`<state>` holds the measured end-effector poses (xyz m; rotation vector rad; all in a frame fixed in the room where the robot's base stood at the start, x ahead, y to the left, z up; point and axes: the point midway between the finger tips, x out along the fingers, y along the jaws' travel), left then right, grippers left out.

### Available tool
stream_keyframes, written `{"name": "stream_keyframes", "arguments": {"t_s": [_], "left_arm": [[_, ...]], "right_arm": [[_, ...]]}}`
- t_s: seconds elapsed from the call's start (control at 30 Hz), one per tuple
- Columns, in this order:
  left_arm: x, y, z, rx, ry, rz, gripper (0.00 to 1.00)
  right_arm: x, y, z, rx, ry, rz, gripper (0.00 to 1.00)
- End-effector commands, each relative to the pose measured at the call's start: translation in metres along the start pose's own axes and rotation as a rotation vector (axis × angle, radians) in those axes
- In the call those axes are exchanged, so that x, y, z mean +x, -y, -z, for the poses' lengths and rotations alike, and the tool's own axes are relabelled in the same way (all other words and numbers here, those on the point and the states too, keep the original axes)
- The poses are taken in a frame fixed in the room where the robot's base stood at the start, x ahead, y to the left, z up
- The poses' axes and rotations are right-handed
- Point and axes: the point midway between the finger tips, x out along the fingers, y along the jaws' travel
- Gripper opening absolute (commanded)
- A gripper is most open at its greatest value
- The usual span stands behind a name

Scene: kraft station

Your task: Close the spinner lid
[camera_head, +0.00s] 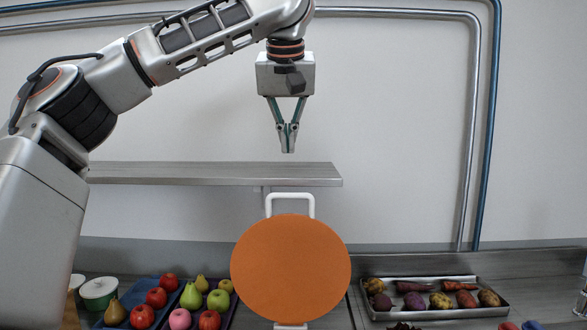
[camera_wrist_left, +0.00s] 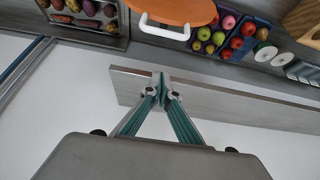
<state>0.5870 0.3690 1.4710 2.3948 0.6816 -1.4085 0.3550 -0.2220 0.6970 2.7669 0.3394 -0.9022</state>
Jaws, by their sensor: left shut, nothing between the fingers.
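The spinner lid (camera_head: 291,269) is a large orange disc that faces the head camera and looks raised. A white handle (camera_head: 290,198) sticks up behind its top edge, and a small white part shows at its bottom edge. The spinner's body is hidden or out of frame. In the left wrist view the orange lid (camera_wrist_left: 178,10) and its white handle (camera_wrist_left: 164,31) are at the top. My left gripper (camera_head: 288,149) points down, shut and empty, above the handle and apart from it. Its closed fingertips also show in the left wrist view (camera_wrist_left: 161,80). My right gripper is not in view.
A grey wall shelf (camera_head: 215,173) lies behind and below my left gripper. Trays of fruit (camera_head: 233,307) stand left of the lid, and a metal tray of vegetables (camera_head: 440,313) stands right. Pipes run along the wall.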

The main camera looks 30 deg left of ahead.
Motion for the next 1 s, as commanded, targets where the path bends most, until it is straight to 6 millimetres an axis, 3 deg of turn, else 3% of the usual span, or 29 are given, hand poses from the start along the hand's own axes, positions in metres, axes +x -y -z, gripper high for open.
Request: {"name": "stream_keyframes", "arguments": {"t_s": [0.57, 0.8, 1.0], "left_arm": [[0.102, -0.001, -0.001, 0.003, 0.003, 0.000, 0.00], [0.087, -0.001, -0.029, 0.005, -0.001, -0.001, 0.00], [0.084, 0.000, -0.037, 0.003, -0.001, -0.001, 0.00]], "right_arm": [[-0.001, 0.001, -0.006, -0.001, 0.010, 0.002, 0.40], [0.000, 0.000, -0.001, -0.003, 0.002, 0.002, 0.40], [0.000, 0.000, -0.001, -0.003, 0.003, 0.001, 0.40]]}}
